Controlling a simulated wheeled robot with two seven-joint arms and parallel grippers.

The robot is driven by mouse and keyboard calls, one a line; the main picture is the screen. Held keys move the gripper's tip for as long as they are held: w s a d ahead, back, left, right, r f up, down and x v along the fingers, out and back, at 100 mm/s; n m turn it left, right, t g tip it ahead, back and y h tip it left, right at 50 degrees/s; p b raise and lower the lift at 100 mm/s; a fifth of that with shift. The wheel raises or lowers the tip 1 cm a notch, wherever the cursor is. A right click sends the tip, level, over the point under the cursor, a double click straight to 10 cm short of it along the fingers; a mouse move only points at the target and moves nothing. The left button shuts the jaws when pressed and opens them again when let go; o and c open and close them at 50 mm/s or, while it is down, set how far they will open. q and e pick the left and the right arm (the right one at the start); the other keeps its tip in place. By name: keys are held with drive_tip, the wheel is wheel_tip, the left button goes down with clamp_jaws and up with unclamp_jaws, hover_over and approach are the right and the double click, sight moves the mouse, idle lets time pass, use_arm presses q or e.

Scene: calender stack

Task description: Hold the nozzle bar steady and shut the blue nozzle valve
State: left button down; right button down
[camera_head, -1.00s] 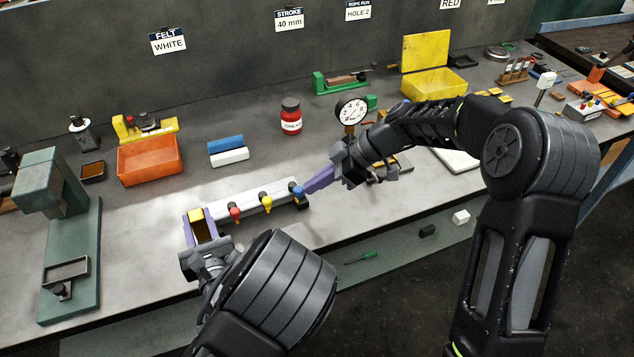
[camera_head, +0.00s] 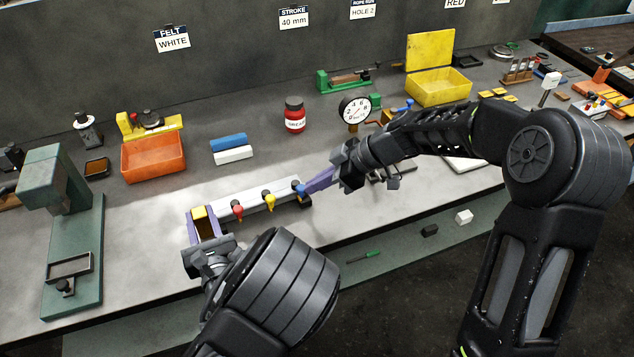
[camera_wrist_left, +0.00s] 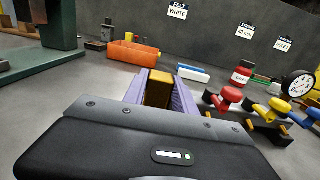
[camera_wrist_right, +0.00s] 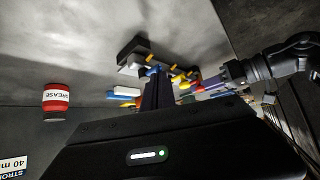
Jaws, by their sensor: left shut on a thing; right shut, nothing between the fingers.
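The pale nozzle bar (camera_head: 222,205) lies on the bench with red (camera_head: 237,207), yellow (camera_head: 269,200) and blue (camera_head: 299,188) valves along it. My left gripper (camera_head: 202,222) is shut on the yellow-topped block at the bar's left end; its purple fingers clasp the block (camera_wrist_left: 158,92) in the left wrist view. My right gripper (camera_head: 308,187) is shut and empty, its purple fingertips at the blue valve, touching or nearly so. In the right wrist view the fingers (camera_wrist_right: 156,85) point at the blue valve, partly hidden behind them.
A red grease jar (camera_head: 294,115), a dial gauge (camera_head: 355,109), blue and white blocks (camera_head: 232,155) and an orange bin (camera_head: 152,158) stand behind the bar. A green press (camera_head: 72,230) is at the left. The bench's front edge is close to the bar.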

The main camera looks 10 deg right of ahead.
drive_tip(key=shift+s+a, duration=0.1)
drive_tip(key=shift+a, duration=0.05)
drive_tip(key=shift+s+a+m+t+h, duration=0.2)
drive_tip(key=shift+a+m+t+h, duration=0.2)
drive_tip(key=shift+m+t, duration=0.25)
drive_tip(key=shift+s+a+m+t+h, duration=0.2)
drive_tip(key=shift+a+m+t+h, duration=0.2)
drive_tip(key=shift+m, duration=0.45)
use_arm(q)
drive_tip(key=shift+d, duration=0.1)
use_arm(e)
drive_tip(key=a+m+t+h, duration=0.1)
drive_tip(key=m, duration=0.1)
drive_tip(key=a+m+t+h, duration=0.1)
drive_tip(key=a+m+h, duration=0.1)
drive_tip(key=m, duration=0.1)
drive_tip(key=a+m+t+h, duration=0.1)
drive_tip(key=m+h, duration=0.1)
drive_tip(key=shift+w+a+m, duration=0.25)
drive_tip(key=shift+a+m, duration=0.15)
